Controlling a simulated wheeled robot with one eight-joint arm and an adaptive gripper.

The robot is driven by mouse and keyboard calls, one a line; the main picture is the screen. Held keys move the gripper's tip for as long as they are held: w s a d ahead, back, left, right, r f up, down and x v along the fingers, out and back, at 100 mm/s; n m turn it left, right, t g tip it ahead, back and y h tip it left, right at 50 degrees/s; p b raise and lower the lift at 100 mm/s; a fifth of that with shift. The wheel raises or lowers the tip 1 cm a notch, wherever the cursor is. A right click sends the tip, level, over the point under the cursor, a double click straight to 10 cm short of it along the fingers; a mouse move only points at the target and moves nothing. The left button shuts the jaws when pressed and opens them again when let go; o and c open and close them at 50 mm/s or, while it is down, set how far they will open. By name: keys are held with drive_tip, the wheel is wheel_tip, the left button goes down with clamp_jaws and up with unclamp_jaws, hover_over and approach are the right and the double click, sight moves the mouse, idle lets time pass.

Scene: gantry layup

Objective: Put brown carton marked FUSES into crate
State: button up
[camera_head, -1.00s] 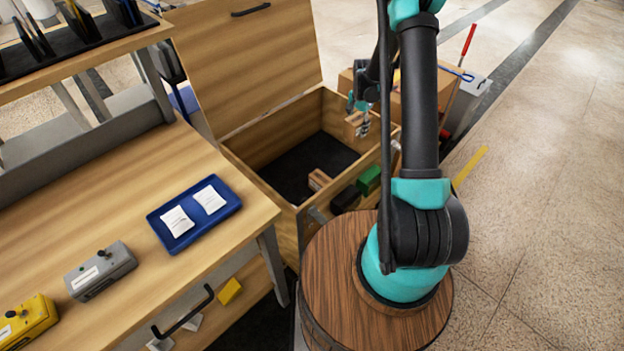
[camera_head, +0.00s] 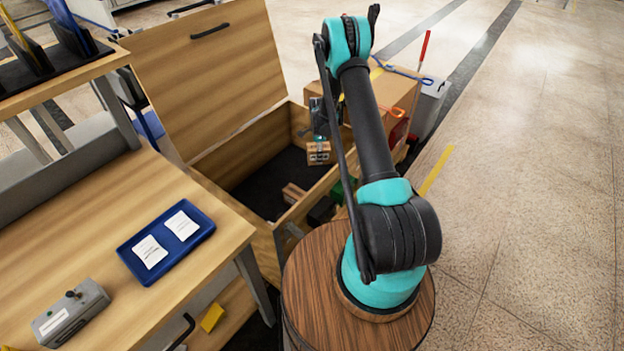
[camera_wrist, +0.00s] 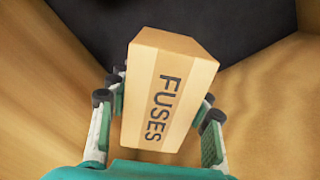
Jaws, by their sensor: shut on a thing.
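The brown carton marked FUSES (camera_wrist: 168,90) is between the fingers of my gripper (camera_wrist: 158,125) in the wrist view, its lettering facing the camera. In the head view the carton (camera_head: 318,153) hangs in my gripper (camera_head: 319,138) over the open wooden crate (camera_head: 215,160), near its right side. My gripper is shut on the carton. The crate's dark floor (camera_wrist: 190,30) shows beyond the carton in the wrist view, with wooden walls to the sides. Another small brown carton (camera_head: 293,192) lies inside the crate near its front wall.
The crate's lid (camera_head: 200,70) stands open at the back. A workbench (camera_head: 60,220) with a blue tray (camera_head: 166,242) stands at left. A green block (camera_head: 342,190) is by the crate's front wall. A large cardboard box (camera_head: 392,92) stands to the right.

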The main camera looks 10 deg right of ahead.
wheel_tip(320, 180, down, 14)
drive_tip(key=shift+r, duration=0.1)
idle(0.4)
drive_tip(key=o, duration=1.3)
